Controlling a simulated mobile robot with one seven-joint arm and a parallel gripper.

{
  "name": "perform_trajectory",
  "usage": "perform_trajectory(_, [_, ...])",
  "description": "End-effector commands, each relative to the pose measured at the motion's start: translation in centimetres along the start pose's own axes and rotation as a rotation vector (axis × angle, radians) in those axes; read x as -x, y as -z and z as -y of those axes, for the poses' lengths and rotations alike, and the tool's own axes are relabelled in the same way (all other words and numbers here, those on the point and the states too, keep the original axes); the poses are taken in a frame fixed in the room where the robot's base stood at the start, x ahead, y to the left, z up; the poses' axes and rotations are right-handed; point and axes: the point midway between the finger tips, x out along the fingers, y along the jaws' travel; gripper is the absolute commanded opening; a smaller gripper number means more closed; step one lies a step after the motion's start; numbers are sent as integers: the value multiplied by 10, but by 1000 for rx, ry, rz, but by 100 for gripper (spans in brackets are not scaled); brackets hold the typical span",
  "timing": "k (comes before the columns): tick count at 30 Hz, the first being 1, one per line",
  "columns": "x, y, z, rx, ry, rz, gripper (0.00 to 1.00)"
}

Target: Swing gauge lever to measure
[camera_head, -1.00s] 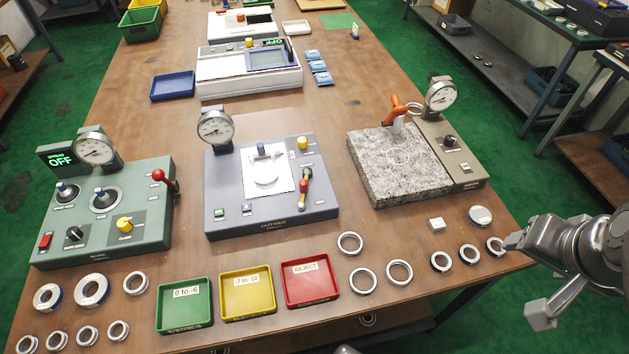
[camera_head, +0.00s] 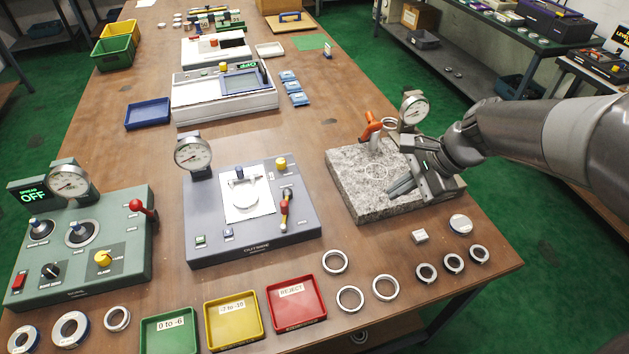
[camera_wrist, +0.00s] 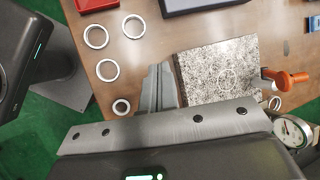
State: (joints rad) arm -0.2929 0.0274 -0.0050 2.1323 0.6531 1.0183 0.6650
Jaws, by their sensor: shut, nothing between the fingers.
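An orange-handled lever (camera_head: 372,124) stands at the back of the speckled granite plate (camera_head: 350,185). A dial gauge (camera_head: 413,110) stands to its right, and a ring (camera_head: 389,125) sits beside the lever. In the wrist view, the orange lever (camera_wrist: 287,79) is at the right, the granite plate (camera_wrist: 215,70) in the middle, and part of the dial (camera_wrist: 293,132) at the lower right. My gripper (camera_head: 391,191) is shut and empty over the plate's right part, apart from the lever. It also shows in the wrist view (camera_wrist: 161,68). My gripper hides much of the gauge's control strip.
The grey gauge box (camera_head: 255,240) with a red-yellow lever (camera_head: 285,208) stands to the left, and the green gauge box (camera_head: 110,265) beyond it. Several loose rings (camera_head: 386,287) and a red reject tray (camera_head: 295,303) lie along the front. Bare tabletop lies between the boxes.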

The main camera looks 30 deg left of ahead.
Motion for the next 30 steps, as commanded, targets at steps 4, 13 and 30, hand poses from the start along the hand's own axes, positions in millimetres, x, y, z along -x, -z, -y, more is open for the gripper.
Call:
perform_trajectory(4, [-36,-3,25,-132,-19,94,0])
perform_trajectory(13, [-98,-11,61,-368,-63,237,0])
perform_trajectory(30, [-118,-14,71,-448,-80,279,0])
